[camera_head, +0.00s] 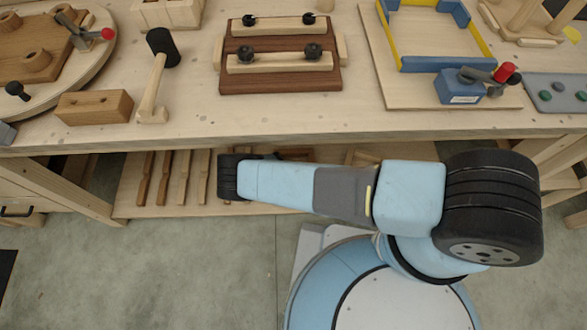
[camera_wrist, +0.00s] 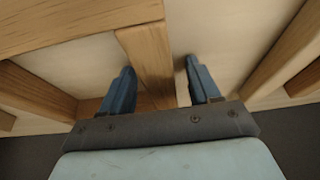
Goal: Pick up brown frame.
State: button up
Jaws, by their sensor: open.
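In the wrist view a brown wooden frame (camera_wrist: 80,22) has a wide crossbar along the top and a shorter bar (camera_wrist: 147,50) running down from it. I take this to be the brown frame. My gripper (camera_wrist: 160,68) is open, with one blue finger on each side of this bar. Gaps show between the bar and both fingers, wider at the right one. Depth and contact are hard to tell. In the head view my arm reaches left below the workbench edge, and my fingers cannot be made out.
Several wooden slats (camera_head: 174,180) lie on the low shelf (camera_head: 128,203) under the workbench (camera_head: 330,122). The bench overhangs this shelf. On the bench are a clamped brown block (camera_head: 280,80), a mallet (camera_head: 153,85) and a blue-yellow tray (camera_head: 437,64). Slanted wooden bars (camera_wrist: 290,50) flank my gripper.

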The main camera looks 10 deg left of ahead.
grip_shut()
dwell(0.6)
